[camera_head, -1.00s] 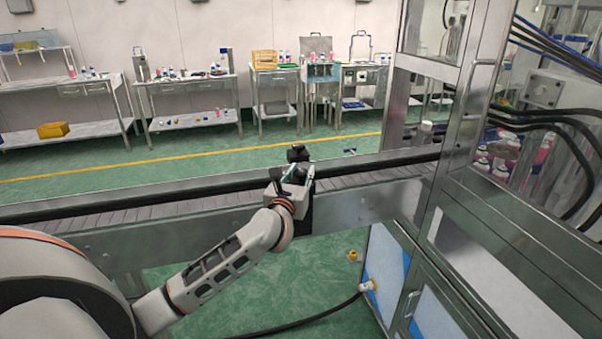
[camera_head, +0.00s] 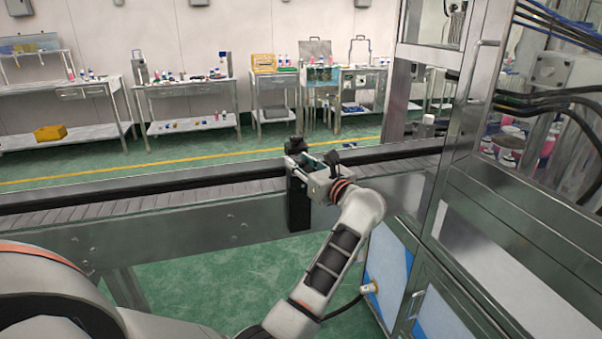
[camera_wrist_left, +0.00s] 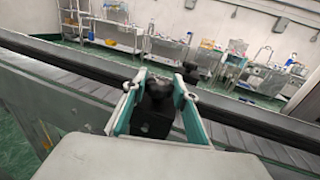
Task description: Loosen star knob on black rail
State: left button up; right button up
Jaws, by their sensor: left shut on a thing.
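The black star knob (camera_wrist_left: 157,88) sits between the green-padded fingers of my left gripper (camera_wrist_left: 159,93) in the left wrist view. It tops a black block (camera_head: 297,203) that stands upright against the near side of the conveyor. My left gripper (camera_head: 304,167) is shut on this knob in the head view, its wrist now to the right of the block. The fingers largely hide the knob there. The black rail (camera_head: 215,182) runs along the conveyor. A second black knob (camera_head: 298,143) shows just beyond the gripper, and also in the left wrist view (camera_wrist_left: 191,72). My right gripper is not in view.
A steel and glass machine cabinet (camera_head: 462,190) stands close on the right. The conveyor's metal side (camera_head: 180,235) runs across the front. Work tables (camera_head: 188,85) with bottles and bins line the far wall. Green floor lies open between.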

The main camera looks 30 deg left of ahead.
pick_arm(q)
jog(key=shift+w+f+n+g+y+b, duration=0.1)
jog(key=shift+f+n+g+y+b, duration=0.2)
jog(key=shift+n+g+b, duration=0.3)
jog(key=shift+r+n+g+b, duration=0.15)
jog(key=shift+n+g+b, duration=0.2)
jog(key=shift+g, duration=0.35)
jog(key=shift+r+g, duration=0.2)
jog(key=shift+g, duration=0.1)
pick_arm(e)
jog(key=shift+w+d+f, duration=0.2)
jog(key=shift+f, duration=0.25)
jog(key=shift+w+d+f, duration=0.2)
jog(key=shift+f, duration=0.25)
pick_arm(q)
jog(key=o, duration=1.1)
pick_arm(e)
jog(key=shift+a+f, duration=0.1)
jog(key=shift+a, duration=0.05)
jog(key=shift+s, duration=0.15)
